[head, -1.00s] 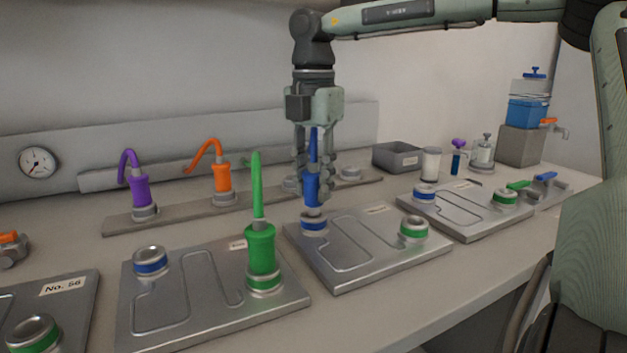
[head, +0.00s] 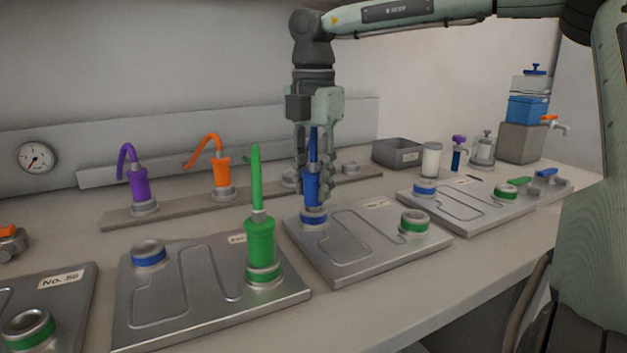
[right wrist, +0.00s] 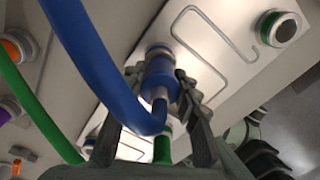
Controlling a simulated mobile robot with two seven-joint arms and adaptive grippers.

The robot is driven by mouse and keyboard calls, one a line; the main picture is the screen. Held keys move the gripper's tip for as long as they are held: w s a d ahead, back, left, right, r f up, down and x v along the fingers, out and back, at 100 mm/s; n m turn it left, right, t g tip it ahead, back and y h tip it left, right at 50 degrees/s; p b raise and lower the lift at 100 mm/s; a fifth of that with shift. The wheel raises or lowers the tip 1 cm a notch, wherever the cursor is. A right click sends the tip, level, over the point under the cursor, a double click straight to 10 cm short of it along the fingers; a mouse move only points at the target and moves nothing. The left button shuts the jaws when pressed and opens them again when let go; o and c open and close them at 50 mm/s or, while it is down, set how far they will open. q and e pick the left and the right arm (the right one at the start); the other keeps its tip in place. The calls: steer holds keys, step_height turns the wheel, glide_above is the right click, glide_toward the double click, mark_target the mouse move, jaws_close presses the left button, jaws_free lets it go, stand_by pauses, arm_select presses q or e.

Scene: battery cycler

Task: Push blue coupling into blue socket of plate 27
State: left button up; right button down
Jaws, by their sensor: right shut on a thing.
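The blue coupling (head: 312,188) with its blue hose stands upright over the blue-ringed socket (head: 313,217) of the middle plate (head: 350,248). That plate's label is too small to read. My right gripper (head: 313,192) comes from above and is shut on the coupling. In the right wrist view the coupling (right wrist: 160,76) sits between the fingers (right wrist: 162,88), in line with the socket (right wrist: 157,50). The coupling's lower end meets the socket's top; I cannot tell how deep it sits. My left gripper is not in view.
A green coupling (head: 261,245) stands in the neighbouring plate (head: 205,297) to the left. Purple (head: 139,186) and orange (head: 222,172) couplings stand on a rail behind. Another plate (head: 465,209) lies to the right. A grey bin (head: 398,154) is at the back.

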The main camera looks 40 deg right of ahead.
steer(key=shift+f+b, duration=0.4)
steer(key=shift+f, duration=0.1)
stand_by(0.3)
steer(key=c, duration=1)
jaws_free()
steer(key=shift+c, duration=0.2)
steer(key=o, duration=0.4)
step_height(320, 180, up, 12)
steer(key=shift+r, duration=0.1)
